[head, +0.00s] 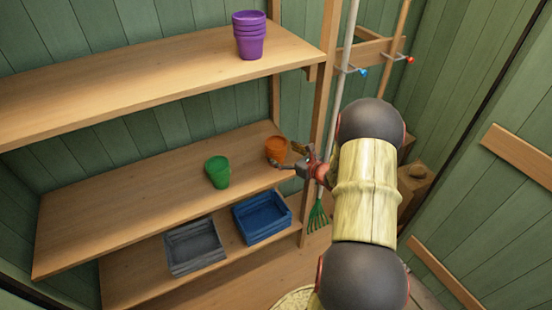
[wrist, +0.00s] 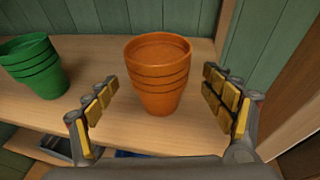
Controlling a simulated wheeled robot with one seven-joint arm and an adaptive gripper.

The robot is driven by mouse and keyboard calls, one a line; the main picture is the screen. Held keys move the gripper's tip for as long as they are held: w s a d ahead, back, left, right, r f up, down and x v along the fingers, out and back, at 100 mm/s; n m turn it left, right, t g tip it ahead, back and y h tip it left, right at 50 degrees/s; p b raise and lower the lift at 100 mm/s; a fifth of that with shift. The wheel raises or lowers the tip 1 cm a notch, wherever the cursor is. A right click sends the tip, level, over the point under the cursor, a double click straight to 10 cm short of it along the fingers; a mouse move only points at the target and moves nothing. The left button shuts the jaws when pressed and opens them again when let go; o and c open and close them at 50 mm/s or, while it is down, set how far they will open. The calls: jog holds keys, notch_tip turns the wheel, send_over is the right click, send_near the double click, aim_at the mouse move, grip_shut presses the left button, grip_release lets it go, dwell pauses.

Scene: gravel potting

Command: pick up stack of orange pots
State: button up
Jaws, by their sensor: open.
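The stack of orange pots (head: 276,149) stands upright near the right end of the middle shelf (head: 130,207). In the wrist view the orange stack (wrist: 158,75) is nested, with several rims showing, and sits ahead of my gripper between the lines of its two fingers. My gripper (wrist: 165,105) is open and empty, with one yellow-padded finger to each side. In the head view my gripper (head: 290,160) is just right of the orange stack and partly overlaps it. I cannot tell whether either finger touches the pots.
A green pot stack (head: 218,171) stands left of the orange one, and also shows in the wrist view (wrist: 34,68). Purple pots (head: 249,36) stand on the top shelf. Grey (head: 194,248) and blue (head: 262,218) crates sit below. A wooden post (head: 323,100) and long-handled tools are at right.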

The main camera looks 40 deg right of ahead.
aim_at(275, 146)
jog(key=b+x, duration=0.1)
jog(key=x, duration=0.1)
jog(key=b+x, duration=0.1)
jog(key=x, duration=0.2)
jog(key=shift+s+a+f, duration=0.1)
jog(key=shift+s+f, duration=0.05)
jog(key=shift+f, duration=0.15)
jog(key=shift+r, duration=0.1)
jog(key=shift+c, duration=0.6)
jog(key=c, duration=1.3)
jog(key=shift+r, duration=0.1)
